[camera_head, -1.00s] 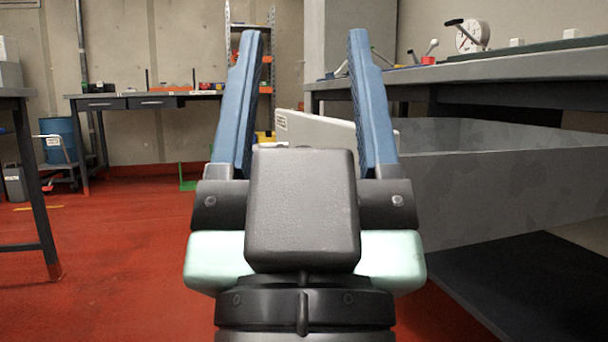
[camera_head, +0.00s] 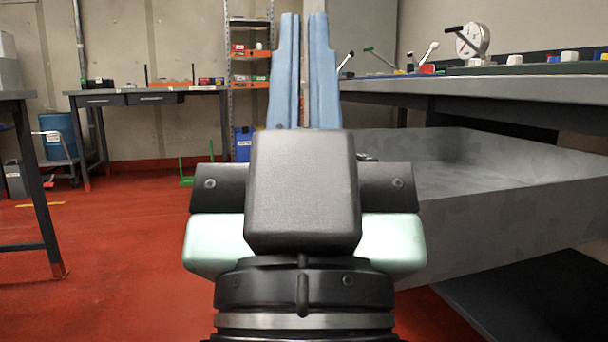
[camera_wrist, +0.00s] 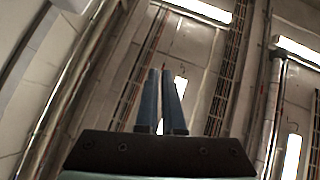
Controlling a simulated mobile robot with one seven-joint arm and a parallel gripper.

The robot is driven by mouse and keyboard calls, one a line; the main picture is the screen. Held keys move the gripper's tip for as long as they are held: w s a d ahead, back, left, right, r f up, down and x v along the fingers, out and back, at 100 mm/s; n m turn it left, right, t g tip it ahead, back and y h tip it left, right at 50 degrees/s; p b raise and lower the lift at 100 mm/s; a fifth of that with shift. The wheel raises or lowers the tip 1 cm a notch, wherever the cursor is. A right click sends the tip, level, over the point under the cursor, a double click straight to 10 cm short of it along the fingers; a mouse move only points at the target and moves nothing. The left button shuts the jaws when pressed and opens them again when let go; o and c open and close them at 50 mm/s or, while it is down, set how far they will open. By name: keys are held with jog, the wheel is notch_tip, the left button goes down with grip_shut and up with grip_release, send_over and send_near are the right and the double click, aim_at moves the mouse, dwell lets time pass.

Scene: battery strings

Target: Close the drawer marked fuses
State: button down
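A large grey drawer (camera_head: 500,205) stands pulled out below the bench at the right in the head view, its inside showing. Its label cannot be read, and its near left end is hidden behind my gripper. My gripper (camera_head: 304,18) points up in the middle of the head view, left of the drawer's open inside. Its two blue fingers are almost together, with a thin gap and nothing held between them. In the wrist view the fingers (camera_wrist: 161,75) point toward the ceiling; no drawer shows there.
A far table (camera_head: 150,97) with small drawers, a shelf rack (camera_head: 248,80) and a blue barrel (camera_head: 60,135) stand behind. Red floor is open at the left.

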jog(key=w+r+g+h+p, duration=0.1)
jog(key=w+r+p, duration=0.1)
jog(key=r+p, duration=0.95)
jog(key=w+r+g+p, duration=0.1)
jog(key=w+r+p, duration=0.1)
jog(key=r+p, duration=0.95)
jog(key=w+a+f+n+g+h+p, duration=0.1)
jog(key=w+a+f+g+p, duration=0.2)
jog(key=f, duration=0.4)
jog(key=w+a+f+n+g+h+p, duration=0.1)
jog(key=w+a+f+g+p, duration=0.1)
jog(key=w+f+g+p, duration=0.25)
notch_tip(320, 180, down, 14)
jog(key=a+r+n+g+h+p, duration=0.1)
jog(key=a+n+g+h+p, duration=0.1)
jog(key=s+a+f+n+h+p, duration=0.2)
jog(key=s+f+n+h+p, duration=0.2)
jog(key=s+f+n, duration=0.7)
jog(key=w+d+f+m+b, duration=0.1)
jog(key=w+d+m, duration=0.2)
jog(key=w+d, duration=0.3)
jog(key=shift+d+f+b, duration=0.2)
jog(key=shift+d+b, duration=0.15)
jog(key=shift+d, duration=1.2)
